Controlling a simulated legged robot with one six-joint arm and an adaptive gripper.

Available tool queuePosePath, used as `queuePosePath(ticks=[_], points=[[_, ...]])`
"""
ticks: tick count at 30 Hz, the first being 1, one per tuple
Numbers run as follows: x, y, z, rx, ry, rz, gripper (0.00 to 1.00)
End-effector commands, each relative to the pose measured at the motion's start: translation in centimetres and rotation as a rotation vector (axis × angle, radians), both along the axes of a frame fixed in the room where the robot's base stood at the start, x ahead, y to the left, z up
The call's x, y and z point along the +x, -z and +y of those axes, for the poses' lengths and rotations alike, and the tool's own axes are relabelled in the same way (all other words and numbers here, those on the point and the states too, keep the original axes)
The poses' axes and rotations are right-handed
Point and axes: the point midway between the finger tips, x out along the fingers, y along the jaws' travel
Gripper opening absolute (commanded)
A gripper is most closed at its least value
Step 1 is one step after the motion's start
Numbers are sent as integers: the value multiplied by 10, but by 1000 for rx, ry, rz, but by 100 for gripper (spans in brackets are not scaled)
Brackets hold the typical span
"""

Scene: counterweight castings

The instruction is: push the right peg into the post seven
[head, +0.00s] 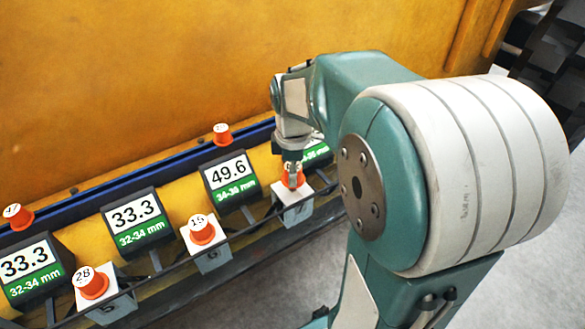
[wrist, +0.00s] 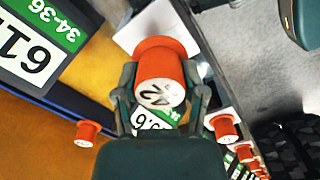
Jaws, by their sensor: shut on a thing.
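My gripper (wrist: 165,98) is shut on an orange peg (wrist: 162,78) with a white numbered top; the number seems to end in 2. In the head view the held peg (head: 292,177) is right above the white top of the rightmost front post (head: 297,212). Its wide flange is toward that top, and I cannot tell whether it is seated. The post's number is not readable. The post top (wrist: 208,62) shows partly behind the peg in the wrist view.
Front posts to the left bear orange pegs 19 (head: 202,229) and 28 (head: 92,283). More pegs stand on the rear blue rail (head: 180,160). A dark rail runs along the posts.

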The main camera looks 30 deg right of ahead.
Motion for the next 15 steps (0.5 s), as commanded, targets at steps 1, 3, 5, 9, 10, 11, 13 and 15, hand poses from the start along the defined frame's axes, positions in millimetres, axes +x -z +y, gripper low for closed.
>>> queuePosePath(ticks=[1,3,5,9,10,11,13,15], points=[[0,1,0,0,0,0,7],[0,3,0,0,0,0,7],[0,4,0,0,0,0,7],[0,7,0,1,0,1,7],[0,8,0,1,0,1,7],[0,8,0,1,0,1,7],[0,10,0,1,0,1,7],[0,11,0,0,0,0,7]])
